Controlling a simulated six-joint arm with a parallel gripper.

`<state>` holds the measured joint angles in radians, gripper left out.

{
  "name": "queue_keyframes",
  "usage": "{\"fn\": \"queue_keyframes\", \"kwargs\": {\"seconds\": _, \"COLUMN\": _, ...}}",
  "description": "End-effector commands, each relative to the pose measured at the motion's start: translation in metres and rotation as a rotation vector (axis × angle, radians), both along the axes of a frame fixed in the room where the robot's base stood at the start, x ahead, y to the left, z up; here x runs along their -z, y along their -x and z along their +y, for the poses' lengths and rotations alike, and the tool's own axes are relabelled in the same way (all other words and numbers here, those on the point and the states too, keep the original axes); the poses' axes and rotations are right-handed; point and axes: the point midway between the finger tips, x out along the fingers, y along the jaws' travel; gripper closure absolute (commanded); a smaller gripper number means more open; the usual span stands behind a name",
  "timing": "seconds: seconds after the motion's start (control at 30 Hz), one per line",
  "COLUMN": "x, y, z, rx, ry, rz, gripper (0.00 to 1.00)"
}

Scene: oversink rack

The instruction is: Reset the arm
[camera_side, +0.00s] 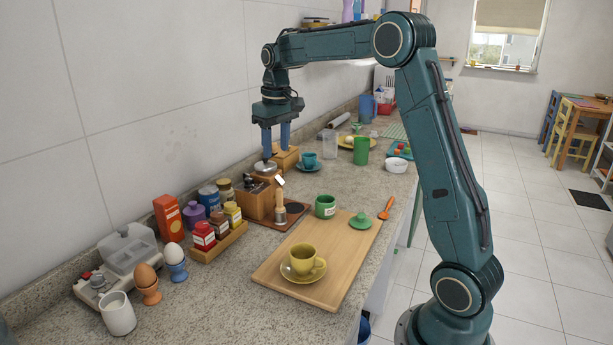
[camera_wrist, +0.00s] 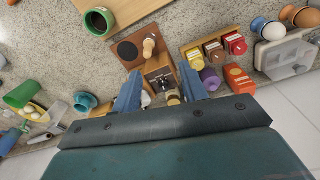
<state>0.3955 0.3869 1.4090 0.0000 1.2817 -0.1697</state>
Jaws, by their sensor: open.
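My gripper (camera_side: 276,138) is raised above the back of the counter near the wall, with its two blue fingers pointing down. The wrist view also shows the gripper (camera_wrist: 160,86), with its fingers spread apart and nothing held between them. Below it stands a wooden box-shaped grinder (camera_side: 258,197) with a metal top, which shows between the fingers in the wrist view (camera_wrist: 160,72). A tamper with a wooden handle (camera_side: 280,205) stands just right of the grinder on a brown board.
A wooden board (camera_side: 341,252) bears a yellow cup (camera_side: 306,261) on a saucer and a green lid (camera_side: 360,221). A spice rack (camera_side: 219,243), egg cups and a white pot (camera_side: 117,313) stand at the left. A teal cup (camera_side: 309,161) and green tumbler (camera_side: 362,151) stand behind.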

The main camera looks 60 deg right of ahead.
Motion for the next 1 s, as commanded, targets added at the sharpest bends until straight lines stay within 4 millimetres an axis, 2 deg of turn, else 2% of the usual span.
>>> {"fn": "queue_keyframes", "kwargs": {"seconds": 0.2, "x": -0.028, "y": 0.032, "z": 0.042, "rx": -0.034, "ry": 0.020, "rz": -0.061, "gripper": 0.57}}
{"fn": "queue_keyframes", "kwargs": {"seconds": 0.5, "x": -0.049, "y": 0.084, "z": 0.092, "rx": -0.080, "ry": 0.040, "rz": -0.145, "gripper": 0.57}}
{"fn": "queue_keyframes", "kwargs": {"seconds": 0.77, "x": -0.053, "y": 0.135, "z": 0.128, "rx": -0.119, "ry": 0.050, "rz": -0.218, "gripper": 0.57}}
{"fn": "queue_keyframes", "kwargs": {"seconds": 1.0, "x": -0.045, "y": 0.183, "z": 0.154, "rx": -0.154, "ry": 0.052, "rz": -0.287, "gripper": 0.57}}
